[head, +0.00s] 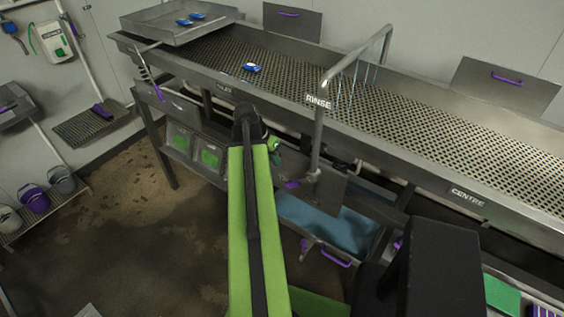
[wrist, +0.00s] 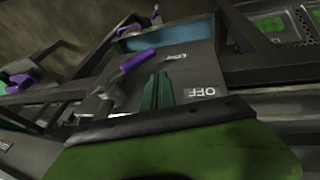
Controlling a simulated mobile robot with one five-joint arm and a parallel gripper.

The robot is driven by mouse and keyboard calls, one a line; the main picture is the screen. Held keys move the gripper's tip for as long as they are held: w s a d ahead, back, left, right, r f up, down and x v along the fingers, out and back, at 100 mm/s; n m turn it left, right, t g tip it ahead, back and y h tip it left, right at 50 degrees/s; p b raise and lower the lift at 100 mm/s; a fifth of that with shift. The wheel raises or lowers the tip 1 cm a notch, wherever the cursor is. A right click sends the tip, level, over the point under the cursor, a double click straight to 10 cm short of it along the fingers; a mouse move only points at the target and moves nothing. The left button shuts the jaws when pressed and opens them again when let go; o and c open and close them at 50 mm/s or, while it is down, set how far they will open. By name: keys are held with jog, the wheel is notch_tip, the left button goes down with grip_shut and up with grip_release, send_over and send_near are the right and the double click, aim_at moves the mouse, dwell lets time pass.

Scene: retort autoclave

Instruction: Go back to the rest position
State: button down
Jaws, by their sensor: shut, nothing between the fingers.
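My green arm reaches forward in the head view, and its far end is by the front side of the metal conveyor trough (head: 452,192). My gripper (wrist: 158,78) shows in the wrist view as two dark green fingers side by side, closed with nothing held. In the wrist view the fingers lie over a grey panel (wrist: 190,68) marked OFF. A valve with a purple lever (wrist: 137,60) is just left of the fingers, apart from them in the picture; I cannot tell the depth. In the head view the fingers are mostly hidden behind the arm's end.
The rinse pipe (head: 319,130) rises over the trough. A blue pouch (head: 251,68) lies on the mesh, and two more lie on the tray (head: 152,24) at the back left. Several buckets (head: 35,199) stand at far left. Open floor (head: 110,245) lies left of my arm.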

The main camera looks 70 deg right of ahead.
jog(key=p+v, duration=0.3)
jog(key=v, duration=0.3)
jog(key=shift+w+p, duration=0.3)
jog(key=shift+p, duration=0.05)
jog(key=shift+f, duration=0.1)
jog(key=w+a+f+n+t+b, duration=0.1)
jog(key=w+a+f+n+b, duration=0.25)
jog(key=w+a, duration=0.9)
jog(key=w+a+f+n+t+b, duration=0.1)
jog(key=w+a+f+n+b, duration=0.25)
jog(key=w+a, duration=0.95)
jog(key=w+a+f+n+y+b, duration=0.1)
jog(key=a+n, duration=0.6)
jog(key=a, duration=0.8)
jog(key=w+a+f+n+t+y+b, duration=0.1)
jog(key=w+a+f+n, duration=0.2)
jog(key=a+n, duration=0.4)
jog(key=a, duration=0.8)
jog(key=shift+y+b, duration=0.35)
jog(key=shift+y, duration=0.05)
